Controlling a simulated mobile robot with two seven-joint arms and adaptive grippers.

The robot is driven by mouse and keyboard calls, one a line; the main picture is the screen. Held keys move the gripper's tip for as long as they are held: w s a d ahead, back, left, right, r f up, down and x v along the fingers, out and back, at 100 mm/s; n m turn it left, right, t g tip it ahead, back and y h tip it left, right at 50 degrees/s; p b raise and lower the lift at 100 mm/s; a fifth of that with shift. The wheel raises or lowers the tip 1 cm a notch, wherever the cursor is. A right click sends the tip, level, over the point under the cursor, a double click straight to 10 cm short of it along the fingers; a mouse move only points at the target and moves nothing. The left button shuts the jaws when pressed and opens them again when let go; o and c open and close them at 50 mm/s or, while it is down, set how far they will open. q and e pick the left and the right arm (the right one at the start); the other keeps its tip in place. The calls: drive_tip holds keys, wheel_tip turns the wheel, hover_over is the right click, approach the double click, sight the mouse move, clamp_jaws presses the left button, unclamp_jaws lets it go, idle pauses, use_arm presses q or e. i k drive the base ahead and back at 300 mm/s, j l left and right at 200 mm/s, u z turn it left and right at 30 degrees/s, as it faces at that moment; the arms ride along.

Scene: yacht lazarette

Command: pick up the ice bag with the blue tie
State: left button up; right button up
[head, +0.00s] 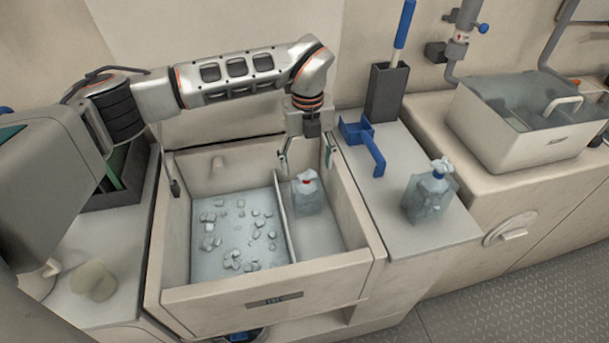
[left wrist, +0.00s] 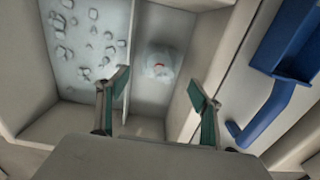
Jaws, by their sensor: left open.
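The ice bag with the blue tie (head: 428,198) stands on the grey counter right of the ice bin. Another ice bag, with a red tie (head: 308,197), sits in the narrow right compartment of the bin; it also shows in the left wrist view (left wrist: 158,70). My left gripper (head: 307,160) is open and empty, pointing down above the red-tied bag, well left of the blue-tied one. In the left wrist view its fingers (left wrist: 158,88) are spread, with the red-tied bag beyond them. The blue-tied bag is outside the left wrist view. My right gripper is not in view.
The ice bin (head: 268,281) has loose ice in its left compartment and a thin divider. A blue scoop (head: 364,138) and a dark holder (head: 386,93) with a blue-handled tool stand behind the blue-tied bag. A pale lidded box (head: 515,145) is at right.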

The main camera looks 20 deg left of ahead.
sight(426, 197)
drive_tip(key=k+l, duration=0.2)
drive_tip(key=k, duration=0.3)
drive_tip(key=k+l, duration=0.2)
drive_tip(key=k, duration=0.25)
